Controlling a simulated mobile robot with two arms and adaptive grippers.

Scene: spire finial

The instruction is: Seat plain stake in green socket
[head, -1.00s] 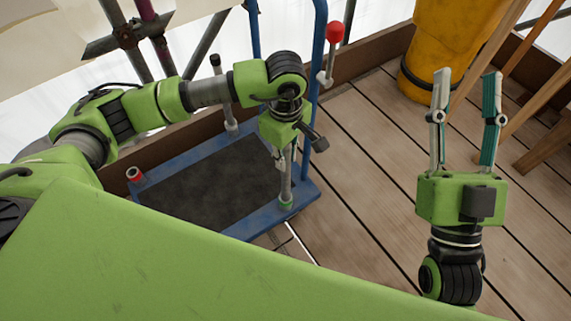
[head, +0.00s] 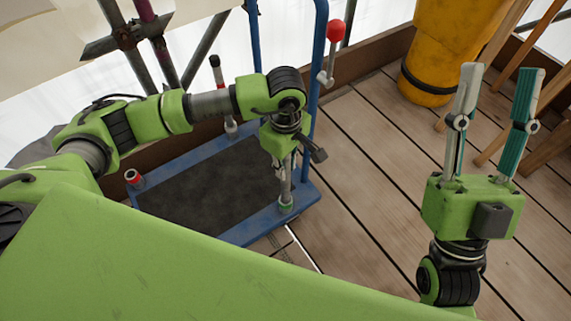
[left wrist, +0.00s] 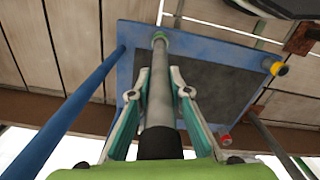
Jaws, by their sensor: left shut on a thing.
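The plain grey stake (head: 286,183) stands close to upright at the right near corner of the blue cart. Its lower end meets the green socket (head: 286,205); how deep it sits inside I cannot tell. My left gripper (head: 281,160) is shut on the stake from above. In the left wrist view the stake (left wrist: 160,95) runs between the fingers down to the green socket (left wrist: 160,37), and its dark upper end is near the palm. My right gripper (head: 495,90) is open and empty, fingers up, over the deck at the right.
The blue cart (head: 255,230) has a dark mat, a red-topped fitting (head: 134,177) and a standing stake with a banded top (head: 217,82). A blue upright and a red-knobbed lever (head: 331,55) rise beside my left gripper. A yellow bin (head: 440,45) stands behind.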

